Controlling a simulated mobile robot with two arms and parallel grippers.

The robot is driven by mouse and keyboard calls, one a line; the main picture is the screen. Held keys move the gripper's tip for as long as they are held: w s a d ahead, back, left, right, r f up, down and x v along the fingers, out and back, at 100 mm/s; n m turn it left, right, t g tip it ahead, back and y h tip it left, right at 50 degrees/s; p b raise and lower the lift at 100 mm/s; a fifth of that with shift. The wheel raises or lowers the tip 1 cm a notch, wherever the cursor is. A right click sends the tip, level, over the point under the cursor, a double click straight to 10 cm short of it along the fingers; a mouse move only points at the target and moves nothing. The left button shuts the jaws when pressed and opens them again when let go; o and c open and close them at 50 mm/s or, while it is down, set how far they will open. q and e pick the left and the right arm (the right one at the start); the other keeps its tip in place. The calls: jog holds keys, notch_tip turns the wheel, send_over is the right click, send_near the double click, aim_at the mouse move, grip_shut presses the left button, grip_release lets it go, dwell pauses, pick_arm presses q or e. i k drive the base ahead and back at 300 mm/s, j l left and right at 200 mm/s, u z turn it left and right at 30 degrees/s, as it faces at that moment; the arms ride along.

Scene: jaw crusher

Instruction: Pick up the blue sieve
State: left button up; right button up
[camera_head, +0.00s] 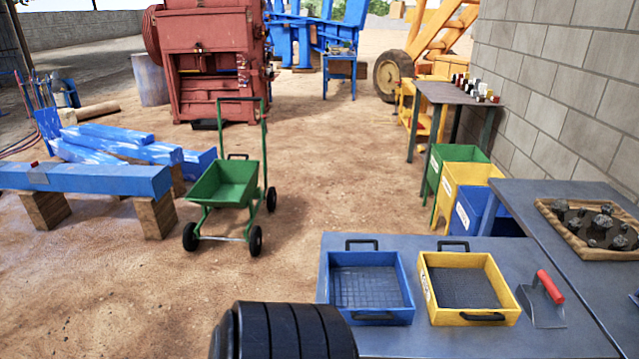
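The blue sieve (406,303) lies flat on the grey-blue table (450,343) at the lower right. It is a square blue tray with a mesh bottom and a black handle at the far and near sides. It looks empty. The yellow sieve (510,306) lies just to its right, with a narrow gap between them. Neither of my grippers is in view. A dark, ribbed, rounded part at the bottom edge hides some of the ground left of the table.
A scoop with a red handle (550,286) lies right of the yellow sieve. A wooden tray of dark rocks (553,222) sits on the right table. A green cart (225,185) stands left on the dirt; coloured bins (462,185) stand behind the table.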

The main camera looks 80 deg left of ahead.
aim_at(401, 317)
jog(key=u, duration=2.05)
jog(key=j+z, duration=0.2)
jog(key=i, duration=0.05)
